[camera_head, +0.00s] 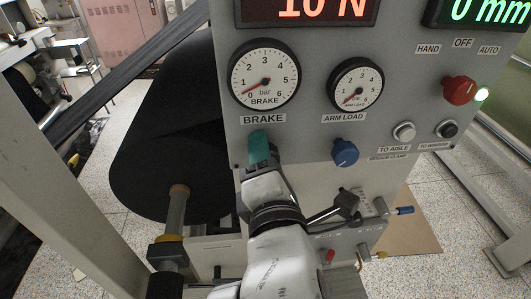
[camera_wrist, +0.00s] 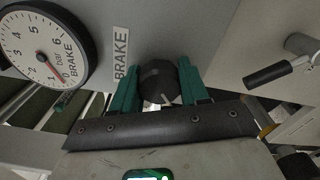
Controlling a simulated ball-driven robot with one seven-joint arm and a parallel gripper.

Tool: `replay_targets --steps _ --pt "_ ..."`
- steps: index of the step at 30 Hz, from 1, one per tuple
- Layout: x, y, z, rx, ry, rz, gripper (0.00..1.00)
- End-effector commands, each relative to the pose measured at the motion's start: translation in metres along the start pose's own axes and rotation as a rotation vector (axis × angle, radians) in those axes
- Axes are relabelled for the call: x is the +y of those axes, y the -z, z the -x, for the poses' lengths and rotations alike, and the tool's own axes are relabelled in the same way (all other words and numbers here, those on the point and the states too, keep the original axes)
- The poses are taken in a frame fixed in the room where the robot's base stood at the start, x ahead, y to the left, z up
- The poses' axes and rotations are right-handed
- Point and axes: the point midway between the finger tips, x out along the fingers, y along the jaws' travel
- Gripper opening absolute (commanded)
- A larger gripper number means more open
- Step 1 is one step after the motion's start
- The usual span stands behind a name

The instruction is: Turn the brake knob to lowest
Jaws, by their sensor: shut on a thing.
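The brake knob (camera_wrist: 157,82) is black and sits on the grey panel beside the BRAKE label (camera_wrist: 121,52). My gripper (camera_wrist: 160,74) has a green finger on each side of the knob and is shut on it. In the head view, my gripper (camera_head: 259,148) covers the knob just under the BRAKE label (camera_head: 263,119). The brake gauge (camera_head: 264,75) is above it, with its red needle at about 0. The gauge also shows in the wrist view (camera_wrist: 40,42), its needle near 0.
Right of my gripper are the ARM LOAD gauge (camera_head: 355,84), a blue knob (camera_head: 344,153), a red switch (camera_head: 459,90) and two push buttons. A jointed black handle (camera_head: 346,201) stands close to my wrist. A large black roll (camera_head: 170,135) is at left.

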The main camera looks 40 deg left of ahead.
Motion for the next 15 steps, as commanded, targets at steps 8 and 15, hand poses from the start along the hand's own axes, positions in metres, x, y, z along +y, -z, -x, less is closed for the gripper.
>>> replay_targets --steps 8,15 --pt "-0.0017 0.0021 -0.0002 0.004 0.004 0.079 0.14" --pt "-0.0021 0.0026 -0.0002 0.005 0.004 0.093 0.14"
